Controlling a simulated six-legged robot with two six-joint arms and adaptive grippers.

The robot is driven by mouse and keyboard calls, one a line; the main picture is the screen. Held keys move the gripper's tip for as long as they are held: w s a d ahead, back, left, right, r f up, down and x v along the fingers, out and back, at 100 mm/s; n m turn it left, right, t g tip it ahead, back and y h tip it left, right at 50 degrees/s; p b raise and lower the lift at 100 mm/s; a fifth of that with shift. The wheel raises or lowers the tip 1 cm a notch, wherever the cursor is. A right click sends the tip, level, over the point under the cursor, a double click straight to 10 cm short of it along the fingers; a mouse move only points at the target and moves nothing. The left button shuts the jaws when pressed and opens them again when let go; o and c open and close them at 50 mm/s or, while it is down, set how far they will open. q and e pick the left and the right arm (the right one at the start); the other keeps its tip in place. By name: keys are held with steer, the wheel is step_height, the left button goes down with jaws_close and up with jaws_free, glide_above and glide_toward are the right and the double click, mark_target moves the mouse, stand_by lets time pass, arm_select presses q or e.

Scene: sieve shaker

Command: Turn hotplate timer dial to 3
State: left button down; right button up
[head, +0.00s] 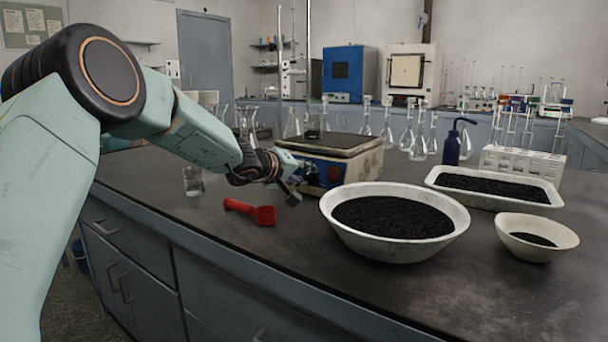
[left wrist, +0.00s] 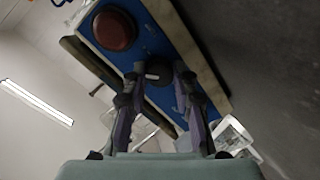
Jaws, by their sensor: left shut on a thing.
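The hotplate (head: 345,143) stands on the bench with a dark flat top and a blue front panel. A red dial (head: 334,174) shows on that panel, right of my left gripper (head: 288,186). In the left wrist view the blue panel (left wrist: 147,37) is tilted, with the red dial (left wrist: 114,31) at upper left. A dark dial (left wrist: 158,72) with a short pale mark sits between the fingertips of my left gripper (left wrist: 158,82), which is shut on it. Any scale numbers are too small to read. My right gripper is in neither view.
A large white bowl of black grains (head: 338,221), a white tray (head: 554,199) and a small bowl (head: 541,252) stand to the right. Glass flasks stand behind.

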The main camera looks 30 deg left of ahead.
arm_select(q)
steer(key=c, duration=1.1)
jaws_free()
steer(key=shift+o, duration=0.2)
steer(key=v, duration=1.2)
